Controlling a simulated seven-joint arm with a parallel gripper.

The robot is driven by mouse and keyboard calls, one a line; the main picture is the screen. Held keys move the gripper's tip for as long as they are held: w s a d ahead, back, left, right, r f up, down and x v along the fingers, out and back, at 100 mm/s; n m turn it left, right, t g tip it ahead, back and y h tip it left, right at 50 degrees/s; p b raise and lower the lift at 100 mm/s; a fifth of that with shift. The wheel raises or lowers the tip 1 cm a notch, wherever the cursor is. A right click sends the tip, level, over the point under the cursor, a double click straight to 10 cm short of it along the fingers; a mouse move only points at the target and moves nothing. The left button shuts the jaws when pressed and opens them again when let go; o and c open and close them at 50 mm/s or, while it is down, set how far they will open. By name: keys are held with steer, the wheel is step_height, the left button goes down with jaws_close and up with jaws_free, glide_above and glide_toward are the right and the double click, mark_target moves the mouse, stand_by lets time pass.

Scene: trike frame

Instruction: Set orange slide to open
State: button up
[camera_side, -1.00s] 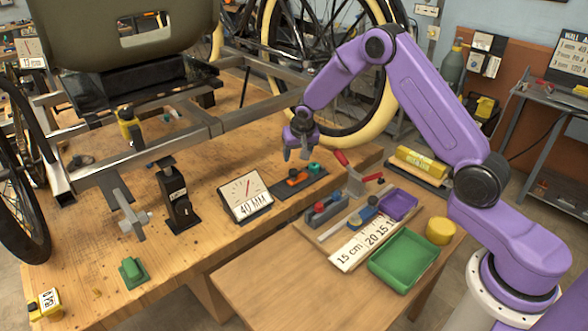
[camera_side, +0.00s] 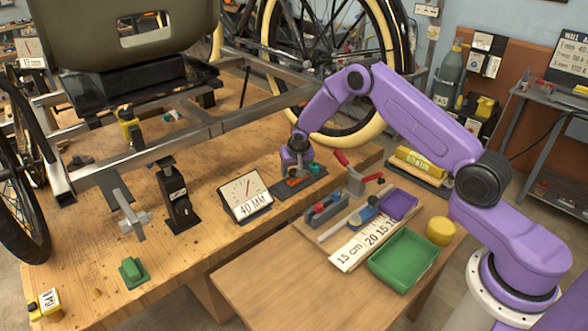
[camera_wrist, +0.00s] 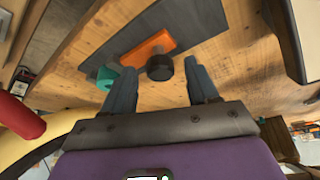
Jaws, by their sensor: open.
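The orange slide (camera_side: 294,182) is a small orange bar on a dark plate (camera_side: 282,193) on the wooden bench. In the wrist view the orange slide (camera_wrist: 148,47) lies beyond a black round knob (camera_wrist: 160,67). A teal piece (camera_wrist: 106,77) sits at the plate's left end there, and at its right in the side view (camera_side: 315,169). My gripper (camera_side: 295,172) is just above the plate. In the wrist view my gripper (camera_wrist: 160,84) is open, its fingers on either side of the black knob, with gaps visible. Contact with the plate cannot be told.
A dial gauge marked 40 MM (camera_side: 244,195) stands left of the plate. The trike frame tube (camera_side: 262,107) runs behind. A green tray (camera_side: 404,258) and a ruler board (camera_side: 362,238) are at front right.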

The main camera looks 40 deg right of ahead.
jaws_close()
steer(key=shift+a, duration=1.2)
steer(key=shift+c, duration=0.3)
jaws_free()
steer(key=shift+a, duration=0.1)
steer(key=shift+o, duration=0.3)
steer(key=shift+r, duration=0.1)
steer(key=v, duration=1.7)
